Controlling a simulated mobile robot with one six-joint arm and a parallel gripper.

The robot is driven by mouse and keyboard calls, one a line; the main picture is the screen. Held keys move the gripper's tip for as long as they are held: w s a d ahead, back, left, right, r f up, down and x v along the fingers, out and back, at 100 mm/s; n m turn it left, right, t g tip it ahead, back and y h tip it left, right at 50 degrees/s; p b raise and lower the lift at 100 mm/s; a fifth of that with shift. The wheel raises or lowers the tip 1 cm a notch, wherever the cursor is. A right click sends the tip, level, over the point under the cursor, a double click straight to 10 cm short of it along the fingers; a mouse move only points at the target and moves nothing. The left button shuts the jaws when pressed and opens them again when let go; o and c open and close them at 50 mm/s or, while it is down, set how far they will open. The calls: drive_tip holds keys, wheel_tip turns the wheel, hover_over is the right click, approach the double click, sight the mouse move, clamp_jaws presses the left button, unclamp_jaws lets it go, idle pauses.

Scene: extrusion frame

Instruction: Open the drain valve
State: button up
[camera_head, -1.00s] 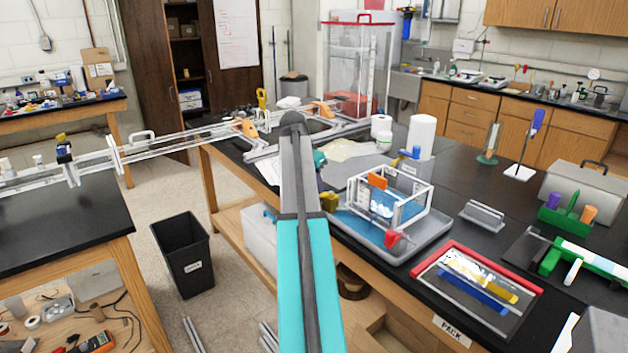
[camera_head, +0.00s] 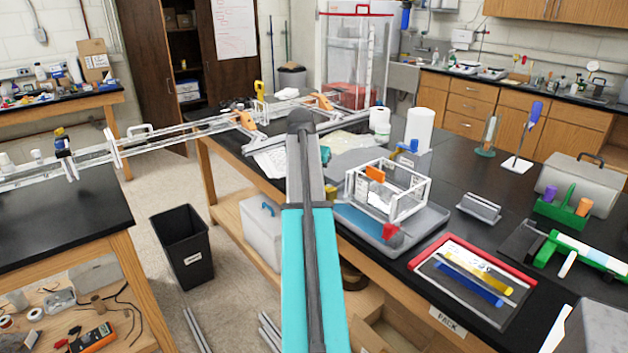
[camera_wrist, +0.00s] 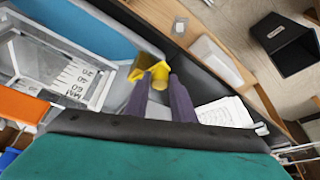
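In the wrist view a yellow valve handle (camera_wrist: 152,66) sits beside the clear-walled tank, at the tips of my gripper (camera_wrist: 160,84). Its two dark purple fingers are apart, one on each side of the handle's lower part. I cannot tell whether they touch it. The tank's white frame (camera_wrist: 108,85) and printed scale show left of the fingers.
A red cone-shaped piece (camera_head: 391,232) lies at the tray's near edge. A red-rimmed tray (camera_head: 485,255) with blue and yellow strips lies nearer. White rolls (camera_head: 420,130) stand behind the tank. A black bin (camera_head: 184,250) stands on the floor at left.

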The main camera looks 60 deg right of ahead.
drive_tip(key=o, duration=0.4)
drive_tip(key=shift+c, duration=0.2)
drive_tip(key=shift+r, duration=0.1)
drive_tip(key=b+v, duration=0.1)
drive_tip(key=v, duration=1.2)
drive_tip(key=shift+r+b, duration=0.35)
drive_tip(key=shift+b, duration=0.05)
